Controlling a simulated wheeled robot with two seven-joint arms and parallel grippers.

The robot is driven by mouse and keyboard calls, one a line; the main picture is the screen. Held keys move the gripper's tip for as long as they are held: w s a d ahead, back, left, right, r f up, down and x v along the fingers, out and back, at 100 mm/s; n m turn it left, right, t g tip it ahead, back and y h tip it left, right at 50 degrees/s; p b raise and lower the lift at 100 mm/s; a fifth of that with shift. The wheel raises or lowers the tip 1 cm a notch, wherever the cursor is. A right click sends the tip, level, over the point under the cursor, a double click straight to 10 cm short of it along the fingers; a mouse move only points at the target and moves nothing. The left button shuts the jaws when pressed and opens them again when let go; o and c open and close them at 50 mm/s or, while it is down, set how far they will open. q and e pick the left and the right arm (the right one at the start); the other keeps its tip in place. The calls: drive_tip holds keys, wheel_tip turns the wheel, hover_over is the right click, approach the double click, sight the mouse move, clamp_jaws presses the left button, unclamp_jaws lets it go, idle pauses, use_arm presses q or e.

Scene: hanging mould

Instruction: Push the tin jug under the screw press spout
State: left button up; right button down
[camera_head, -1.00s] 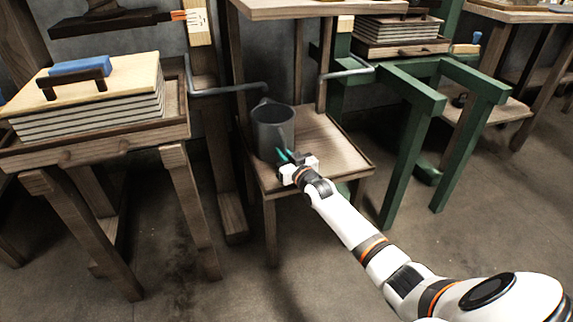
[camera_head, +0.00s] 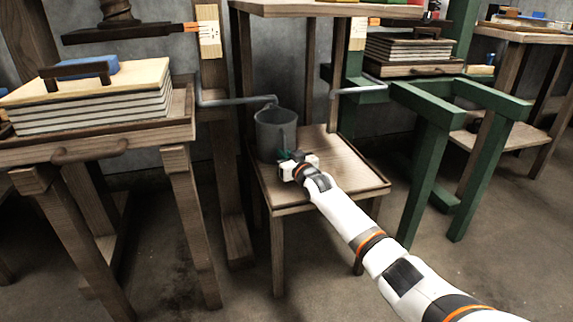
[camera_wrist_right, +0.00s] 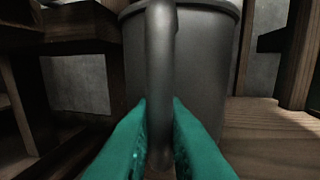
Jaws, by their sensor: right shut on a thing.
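The grey tin jug (camera_head: 270,135) stands upright on the low wooden stand (camera_head: 345,178), near its left side. My right gripper (camera_head: 287,157) is at the jug's near right side. In the right wrist view, the teal fingers (camera_wrist_right: 160,135) are shut on the lower part of the jug's handle (camera_wrist_right: 161,60), with the jug's body (camera_wrist_right: 208,65) just behind. A grey pipe spout (camera_head: 238,101) comes from the left press, and its bent end is at the jug's rim in the picture. Whether it is directly over the opening I cannot tell. My left gripper is out of view.
A wooden table (camera_head: 90,140) with stacked boards (camera_head: 92,100) is at the left. A second grey pipe (camera_head: 357,89) reaches in from the right, above the stand. A green frame (camera_head: 430,120) stands at the right. The stand's front right is clear.

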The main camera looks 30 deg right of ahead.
drive_tip(key=c, duration=1.4)
unclamp_jaws()
